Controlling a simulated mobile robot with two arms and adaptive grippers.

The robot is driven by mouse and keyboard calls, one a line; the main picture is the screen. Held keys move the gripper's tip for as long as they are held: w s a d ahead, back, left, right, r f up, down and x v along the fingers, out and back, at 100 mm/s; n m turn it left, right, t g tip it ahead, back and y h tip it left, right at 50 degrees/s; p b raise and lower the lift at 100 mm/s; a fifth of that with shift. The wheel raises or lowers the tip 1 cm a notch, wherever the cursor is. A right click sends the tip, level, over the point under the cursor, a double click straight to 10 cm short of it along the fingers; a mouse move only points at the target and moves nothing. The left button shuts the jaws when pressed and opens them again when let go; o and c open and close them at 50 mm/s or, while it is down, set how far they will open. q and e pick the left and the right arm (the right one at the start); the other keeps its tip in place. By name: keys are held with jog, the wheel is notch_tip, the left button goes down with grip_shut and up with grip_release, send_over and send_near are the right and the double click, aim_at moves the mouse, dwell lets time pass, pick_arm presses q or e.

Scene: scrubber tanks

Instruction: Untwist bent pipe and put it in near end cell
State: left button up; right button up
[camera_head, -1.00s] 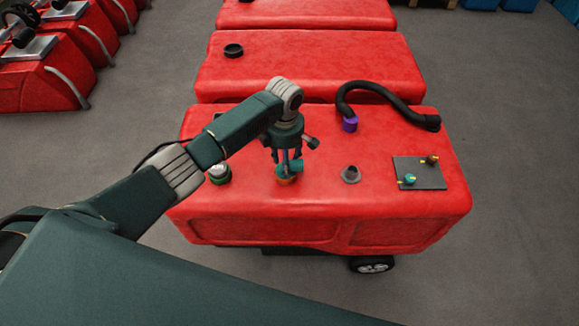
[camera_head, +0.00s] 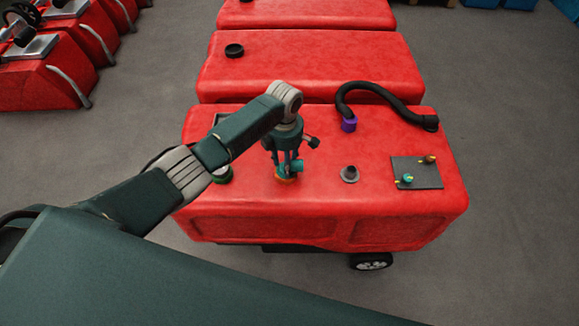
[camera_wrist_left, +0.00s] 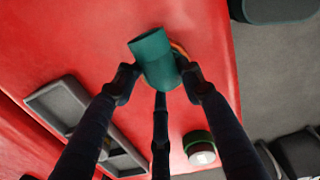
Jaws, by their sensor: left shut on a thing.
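The teal bent pipe (camera_head: 298,166) stands over an orange ring (camera_head: 286,179) on top of the nearest red tank (camera_head: 320,185). My left gripper (camera_head: 287,163) points down with its fingers shut around the pipe. In the left wrist view the bent pipe (camera_wrist_left: 154,60) sits between the fingertips, its open end facing up-left, with the orange ring (camera_wrist_left: 181,50) partly hidden behind it. A grey tray with cells (camera_wrist_left: 40,101) lies to the left in that view; one cell looks empty and another is partly hidden by a finger. My right gripper is not in view.
A green-rimmed cap (camera_wrist_left: 198,148) stands near the tray. A grey spout (camera_head: 349,174), a dark plate with small valves (camera_head: 417,173) and a black hose with a purple end (camera_head: 349,125) are on the tank's right half. More red tanks stand behind.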

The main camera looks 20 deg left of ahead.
pick_arm(q)
jog(key=shift+s+d+f+p, duration=0.1)
jog(key=shift+s+f+p, duration=0.25)
jog(key=shift+s, duration=0.3)
grip_shut()
jog(key=shift+n+p, duration=0.45)
jog(key=shift+n, duration=0.15)
jog(key=o, duration=1.3)
grip_release()
jog(key=shift+o, duration=0.2)
jog(key=shift+w, duration=0.1)
jog(key=shift+o, duration=0.5)
jog(key=o, duration=0.8)
jog(key=shift+w+r, duration=0.1)
